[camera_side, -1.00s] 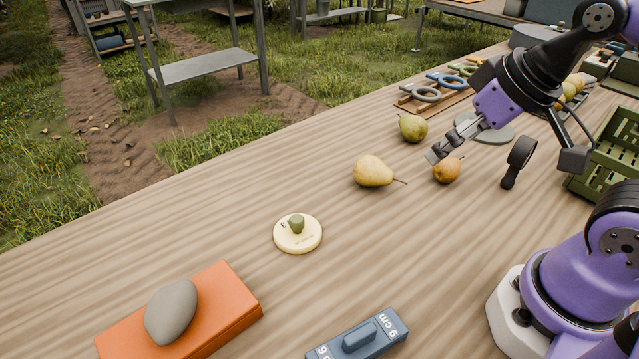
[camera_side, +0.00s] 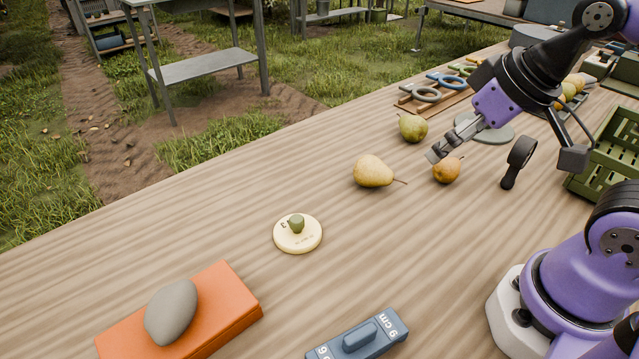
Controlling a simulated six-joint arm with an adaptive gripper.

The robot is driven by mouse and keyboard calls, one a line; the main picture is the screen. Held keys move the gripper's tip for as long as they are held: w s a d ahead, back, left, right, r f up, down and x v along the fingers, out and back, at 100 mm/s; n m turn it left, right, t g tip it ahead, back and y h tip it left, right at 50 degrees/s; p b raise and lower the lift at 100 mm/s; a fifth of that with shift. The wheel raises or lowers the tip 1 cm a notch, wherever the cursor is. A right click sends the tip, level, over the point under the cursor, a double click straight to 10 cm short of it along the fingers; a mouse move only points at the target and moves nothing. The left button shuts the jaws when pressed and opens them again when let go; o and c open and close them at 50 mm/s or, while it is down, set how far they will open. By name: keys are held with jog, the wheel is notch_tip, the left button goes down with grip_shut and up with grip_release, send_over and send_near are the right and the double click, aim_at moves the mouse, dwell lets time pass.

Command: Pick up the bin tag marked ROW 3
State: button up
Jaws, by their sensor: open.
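A round cream tag (camera_side: 298,239) with a green knob on top lies flat on the wooden table, left of the pears. It bears dark lettering, with a "3" that can be made out; the smaller print is too small to read. My gripper (camera_side: 434,154) is open and empty, well to the right of and behind the tag. Its fingertips are above the table, beside a small orange-brown pear (camera_side: 446,170); I cannot tell whether they touch it.
A yellow pear (camera_side: 373,171) lies between gripper and tag, a green pear (camera_side: 413,128) behind. An orange block (camera_side: 226,303) with a grey stone (camera_side: 171,312) and a blue gauge (camera_side: 358,338) are in front. A green crate (camera_side: 607,150) stands right. Table around the tag is clear.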

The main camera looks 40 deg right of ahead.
dwell(0.4)
jog(key=n+g+y, duration=0.1)
jog(key=n+y, duration=0.1)
jog(key=n, duration=0.2)
send_near(297, 219)
jog(key=shift+n, duration=0.3)
jog(key=x, duration=0.4)
jog(key=shift+f, duration=0.25)
jog(key=x, duration=0.5)
jog(key=shift+w+a+f, duration=0.1)
jog(key=shift+w+f, duration=0.15)
jog(key=shift+f, duration=0.05)
grip_shut()
